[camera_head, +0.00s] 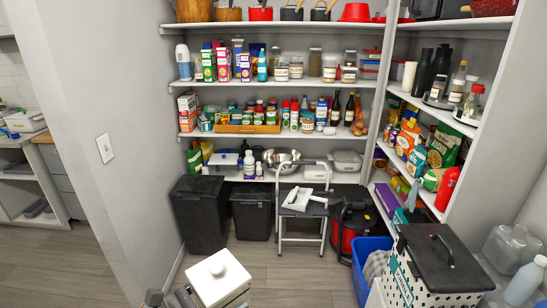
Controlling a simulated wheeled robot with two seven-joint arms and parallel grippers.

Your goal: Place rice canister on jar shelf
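A white canister (217,277) with a square white lid and round knob is at the bottom edge of the head view, close to me and slightly tilted in the picture. Its lower part is cut off. Grey parts of my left gripper or wrist (180,298) show right beside its left side; its fingertips are hidden, so I cannot tell whether it grips the canister. My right gripper is not in view. The shelf with glass jars (275,83) is the second from the top on the back wall; jars stand at its middle and right, cartons at its left.
Black bins (200,214), a grey step stool (302,215), a red vacuum (348,226) and a blue crate (368,253) stand below the shelves. A black-lidded dotted box (440,262) is at front right. Floor (290,275) before the stool is clear.

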